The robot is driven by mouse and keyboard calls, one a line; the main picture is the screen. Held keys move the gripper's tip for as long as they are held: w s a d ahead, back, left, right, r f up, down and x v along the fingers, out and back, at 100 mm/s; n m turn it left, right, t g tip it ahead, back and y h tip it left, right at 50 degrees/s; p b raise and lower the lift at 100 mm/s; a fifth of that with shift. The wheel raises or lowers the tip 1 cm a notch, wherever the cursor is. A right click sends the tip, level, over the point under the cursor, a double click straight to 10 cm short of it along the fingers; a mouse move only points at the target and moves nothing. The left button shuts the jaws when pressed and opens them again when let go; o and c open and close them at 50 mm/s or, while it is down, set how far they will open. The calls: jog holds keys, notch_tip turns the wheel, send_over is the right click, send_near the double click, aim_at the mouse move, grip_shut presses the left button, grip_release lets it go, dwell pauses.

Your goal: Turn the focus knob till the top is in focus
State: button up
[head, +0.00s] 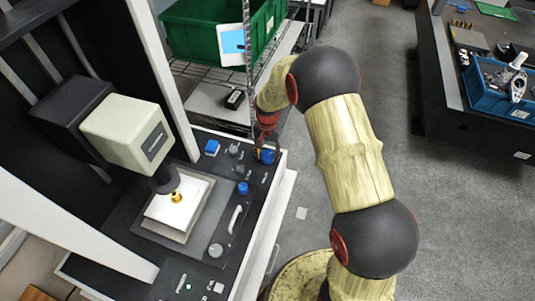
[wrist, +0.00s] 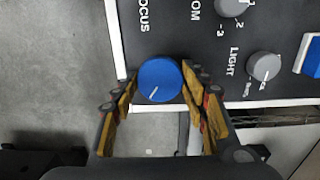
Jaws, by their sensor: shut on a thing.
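The blue focus knob (wrist: 159,81) is in the wrist view, beside the printed word FOCUS, with a white pointer line toward its lower left. It also shows at the panel's right edge in the head view (head: 267,157). My gripper (wrist: 160,85) has one finger on each side of the knob and is shut on it; the head view shows my gripper (head: 265,143) coming down onto it. A small gold part (head: 176,197) sits under the lens of the pale measuring head (head: 128,133). I see no focus picture in these frames.
Near the focus knob are the grey light knob (wrist: 264,66) and a grey zoom knob (wrist: 232,6). More knobs and a white handle (head: 235,219) are on the panel. A green bin (head: 193,38) stands on a wire rack behind.

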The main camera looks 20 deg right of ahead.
aim_at(267, 155)
jog(key=m, duration=1.2)
jog(key=shift+w+m+b, duration=0.1)
jog(key=shift+m+b, duration=0.2)
jog(key=shift+m, duration=0.1)
dwell(0.4)
jog(key=o, duration=1.2)
jog(key=shift+c, duration=0.2)
jog(key=shift+r, duration=0.1)
notch_tip(267, 155, up, 12)
